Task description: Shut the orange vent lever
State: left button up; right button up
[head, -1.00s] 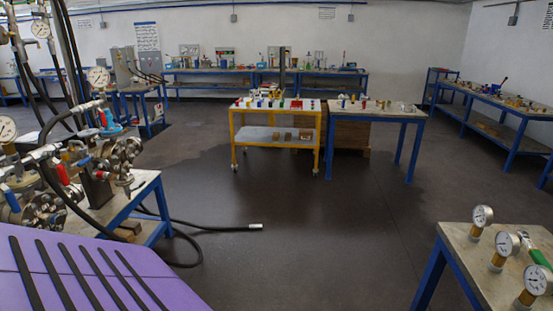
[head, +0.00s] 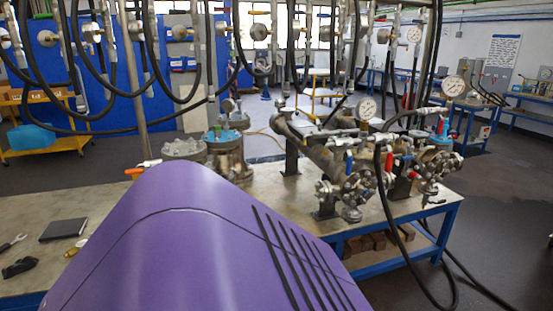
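The orange vent lever (head: 134,171) shows at the left of the head view, beside the flanged vessels at the back of the workbench. It lies roughly level and points left from a small pale metal fitting. One flanged vessel (head: 184,149) stands just right of it, and a second vessel (head: 227,150) with a blue top stands beside that. The lower parts of the near vessel are hidden behind the purple casing of my own body. Neither gripper is in view.
The workbench (head: 430,205) carries a pipe assembly (head: 325,155) with gauges and red and blue handles. Black hoses (head: 178,90) hang above the bench. A dark notebook (head: 63,229) and a wrench (head: 14,242) lie at the left. Floor at right is partly open.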

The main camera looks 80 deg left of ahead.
aim_at(138, 171)
jog(key=u, duration=3.5)
jog(key=i+j+z, duration=0.15)
jog(key=z, duration=0.2)
jog(key=i+j+z, duration=0.2)
jog(key=z, duration=0.2)
jog(key=i+j+z, duration=0.35)
jog(key=k+l, duration=0.1)
